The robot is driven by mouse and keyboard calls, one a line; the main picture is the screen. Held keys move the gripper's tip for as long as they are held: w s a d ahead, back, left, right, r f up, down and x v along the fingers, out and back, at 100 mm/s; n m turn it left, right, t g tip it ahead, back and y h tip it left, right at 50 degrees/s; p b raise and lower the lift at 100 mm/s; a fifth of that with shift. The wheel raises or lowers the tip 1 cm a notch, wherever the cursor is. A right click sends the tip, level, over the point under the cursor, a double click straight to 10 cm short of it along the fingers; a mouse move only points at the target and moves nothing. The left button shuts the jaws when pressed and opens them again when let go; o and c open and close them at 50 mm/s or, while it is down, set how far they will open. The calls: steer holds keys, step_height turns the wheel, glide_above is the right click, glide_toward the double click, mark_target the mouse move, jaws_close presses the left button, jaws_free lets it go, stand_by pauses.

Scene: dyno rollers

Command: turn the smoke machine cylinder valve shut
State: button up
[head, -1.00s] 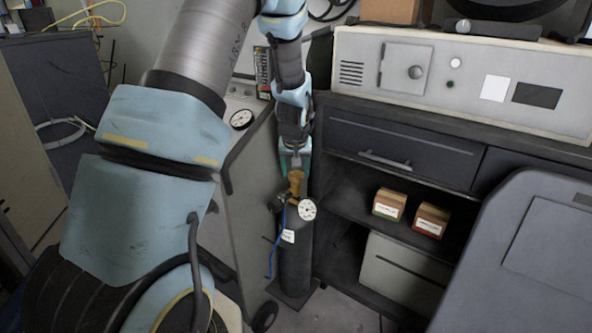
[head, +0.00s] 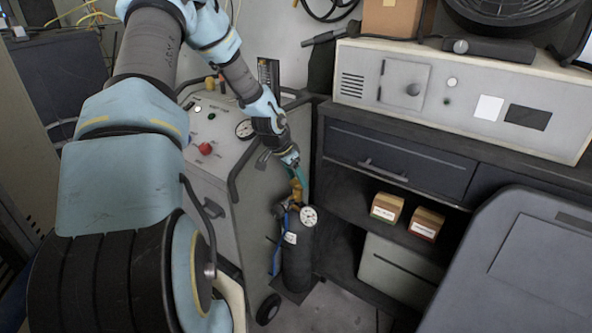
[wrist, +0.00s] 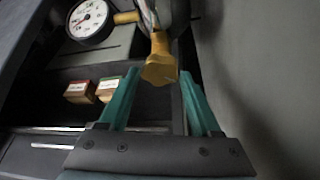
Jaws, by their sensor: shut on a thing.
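My gripper (head: 295,176) comes down on the valve from the upper left. In the wrist view, the yellow valve knob (wrist: 159,62) lies between the tips of my teal fingers (wrist: 158,85), which are shut on it. The gauge (wrist: 90,20) shows at upper left there. How far the knob is turned cannot be told.
The grey wheeled cabinet (head: 222,185), with a red knob and a gauge, stands close left of the cylinder. A dark bench (head: 400,155) with shelves and two small boxes is close right. A grey panel (head: 530,270) fills the lower right. Little floor is free.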

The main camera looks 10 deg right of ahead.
mark_target(294, 182)
steer(key=shift+w+a+m+p, duration=0.15)
steer(key=shift+a+m+p, duration=0.1)
steer(key=shift+m+p, duration=0.2)
steer(key=shift+m, duration=0.25)
steer(key=o, duration=1.1)
steer(key=shift+a, duration=0.1)
steer(key=shift+o, duration=1.3)
steer(key=shift+g, duration=0.3)
steer(key=shift+d, duration=0.2)
step_height(294, 182, up, 10)
steer(key=b, duration=0.1)
steer(key=shift+b, duration=0.3)
